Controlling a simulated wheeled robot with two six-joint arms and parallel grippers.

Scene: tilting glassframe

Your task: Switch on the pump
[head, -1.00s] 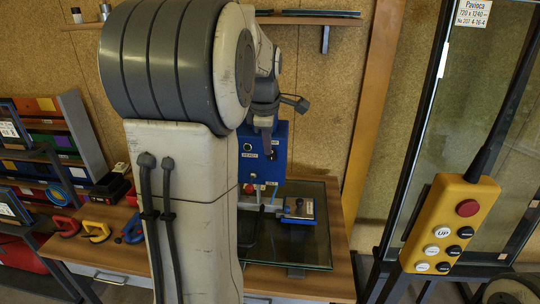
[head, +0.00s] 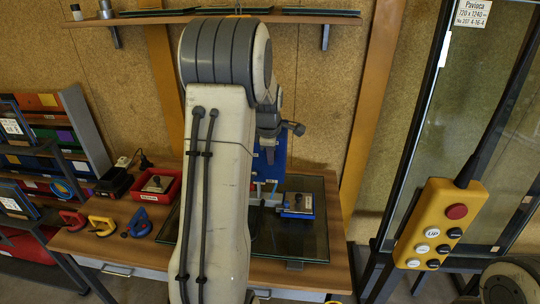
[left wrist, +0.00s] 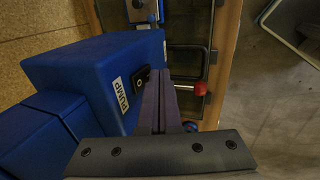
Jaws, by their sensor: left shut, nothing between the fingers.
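The blue pump box (head: 281,160) stands at the back of the workbench, mostly hidden behind my left arm in the head view. In the left wrist view the blue box (left wrist: 85,70) shows large, with a white PUMP label (left wrist: 121,92) and a black switch (left wrist: 141,80) beside it. My left gripper (head: 269,155) is shut and empty in front of the box. In the left wrist view its fingers (left wrist: 164,88) lie just right of the switch; I cannot tell if they touch it. The switch's position is unclear. My right gripper is not in view.
A glass pane (head: 315,240) lies on the wooden bench with a small blue device (head: 298,205) on it. A red knob (left wrist: 201,89) is close to the fingers. Suction cups (head: 103,226) and a red tray (head: 158,185) are at left. A yellow pendant (head: 437,225) hangs at right.

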